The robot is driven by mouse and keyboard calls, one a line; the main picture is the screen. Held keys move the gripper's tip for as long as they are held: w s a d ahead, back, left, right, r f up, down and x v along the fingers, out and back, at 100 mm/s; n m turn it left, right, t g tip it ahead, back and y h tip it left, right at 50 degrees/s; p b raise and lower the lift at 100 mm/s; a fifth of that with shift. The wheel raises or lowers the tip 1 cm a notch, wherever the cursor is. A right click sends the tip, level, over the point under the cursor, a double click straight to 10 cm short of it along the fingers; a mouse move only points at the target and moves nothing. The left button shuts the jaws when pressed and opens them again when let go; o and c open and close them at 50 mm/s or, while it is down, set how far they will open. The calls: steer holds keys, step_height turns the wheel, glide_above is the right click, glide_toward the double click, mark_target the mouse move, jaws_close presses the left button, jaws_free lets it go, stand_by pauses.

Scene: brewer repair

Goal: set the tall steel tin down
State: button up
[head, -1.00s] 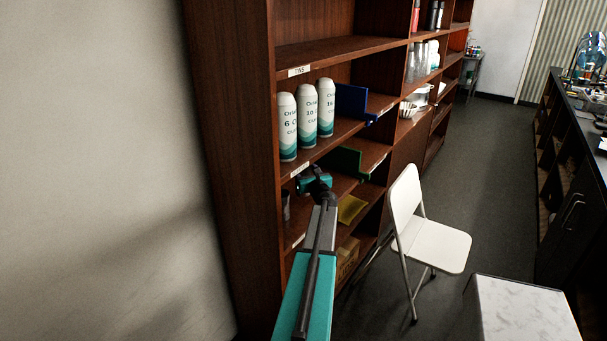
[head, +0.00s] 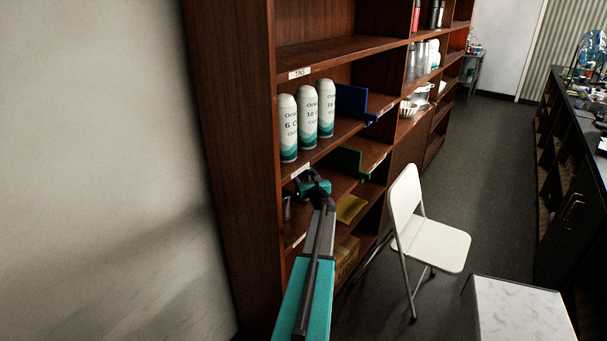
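A small grey metallic can shape (head: 287,208), which may be the tall steel tin, shows at the left end of the lower shelf, mostly in shadow. My gripper (head: 303,181) is at the front of that shelf bay, just right of and above the grey shape. Its dark fingers are small and shadowed, and my own arm and wrist cover part of the area. I cannot tell whether the fingers are open or shut, nor whether they touch the grey shape.
Several white and teal cylinders (head: 307,120) stand on the shelf above. A blue bracket-shaped item (head: 350,104), a green one (head: 347,160) and a yellow item (head: 350,208) lie to the right. A white folding chair (head: 430,245) stands right of the shelving, with open floor beyond.

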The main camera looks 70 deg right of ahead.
steer(key=shift+f, duration=0.25)
steer(key=o, duration=1.2)
steer(key=shift+r, duration=0.2)
steer(key=shift+s+a+f, duration=0.1)
steer(key=shift+s+a, duration=0.25)
steer(key=shift+a, duration=0.15)
steer(key=b+v, duration=0.3)
steer(key=v, duration=0.8)
steer(key=shift+b, duration=0.3)
steer(key=shift+s, duration=0.15)
